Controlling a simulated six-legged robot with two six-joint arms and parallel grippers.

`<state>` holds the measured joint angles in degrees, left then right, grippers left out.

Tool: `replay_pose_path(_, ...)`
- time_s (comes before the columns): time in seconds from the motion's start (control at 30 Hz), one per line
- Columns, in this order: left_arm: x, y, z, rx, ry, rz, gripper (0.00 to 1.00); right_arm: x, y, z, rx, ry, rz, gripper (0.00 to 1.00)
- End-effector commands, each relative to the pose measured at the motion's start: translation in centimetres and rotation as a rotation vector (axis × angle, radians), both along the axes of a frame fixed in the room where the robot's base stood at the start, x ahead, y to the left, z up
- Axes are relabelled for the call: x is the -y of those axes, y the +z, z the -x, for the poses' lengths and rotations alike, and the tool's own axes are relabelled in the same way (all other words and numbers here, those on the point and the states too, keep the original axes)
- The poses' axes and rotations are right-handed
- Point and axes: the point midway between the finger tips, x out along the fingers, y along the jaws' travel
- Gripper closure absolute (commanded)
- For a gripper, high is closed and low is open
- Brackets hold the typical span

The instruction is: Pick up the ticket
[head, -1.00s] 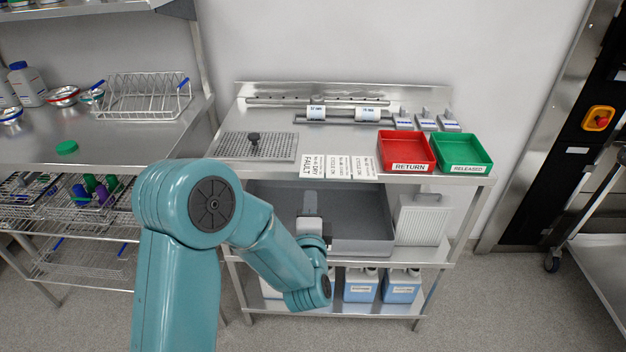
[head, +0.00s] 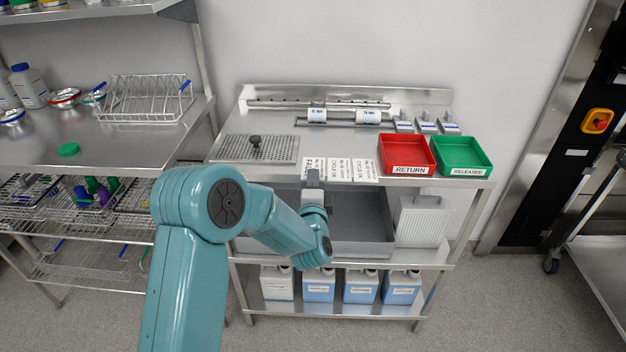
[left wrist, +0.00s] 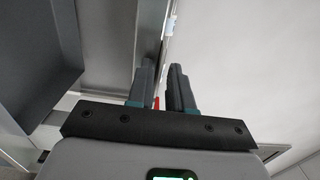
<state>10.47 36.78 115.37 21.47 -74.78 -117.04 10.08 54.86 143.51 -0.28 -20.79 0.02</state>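Several white printed tickets lie side by side at the front edge of the steel bench top, left of the red tray. The middle ticket (head: 339,170) and the right ticket (head: 364,171) show clearly in the head view. The left ticket, marked FAULT (head: 311,164), is partly hidden behind my left gripper (head: 313,178). That gripper is upright at the bench's front edge; whether it touches a ticket cannot be told. In the left wrist view its two dark fingers (left wrist: 162,75) stand apart with a narrow gap, and no ticket is recognisable between them. My right gripper is out of view.
A red RETURN tray (head: 406,155) and a green RELEASED tray (head: 460,156) stand right of the tickets. A perforated plate (head: 258,148) lies to the left. A grey basin (head: 362,240) sits on the shelf below, with several bottles (head: 360,287) beneath it.

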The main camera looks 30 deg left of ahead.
Motion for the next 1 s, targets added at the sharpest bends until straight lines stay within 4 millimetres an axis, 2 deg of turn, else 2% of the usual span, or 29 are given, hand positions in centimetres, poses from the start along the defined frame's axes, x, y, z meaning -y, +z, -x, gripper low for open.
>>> replay_pose_path(0.03,-0.1,0.0,0.1,0.0,0.001,0.0,0.83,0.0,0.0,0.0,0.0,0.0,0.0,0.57)
replay_pose_path(0.13,-0.1,0.0,0.1,0.0,0.001,0.0,0.99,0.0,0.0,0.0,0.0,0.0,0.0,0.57)
replay_pose_path(0.17,-0.1,0.0,0.1,0.0,0.001,0.0,1.0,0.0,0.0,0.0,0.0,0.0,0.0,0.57)
replay_pose_path(0.47,0.0,0.0,0.1,0.0,0.0,0.0,1.0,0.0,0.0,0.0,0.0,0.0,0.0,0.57)
replay_pose_path(0.7,0.0,2.8,0.1,0.002,0.0,0.0,1.0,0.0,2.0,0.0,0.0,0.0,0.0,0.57)
replay_pose_path(1.0,0.1,2.6,0.3,0.0,0.0,0.0,1.0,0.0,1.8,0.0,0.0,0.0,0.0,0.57)
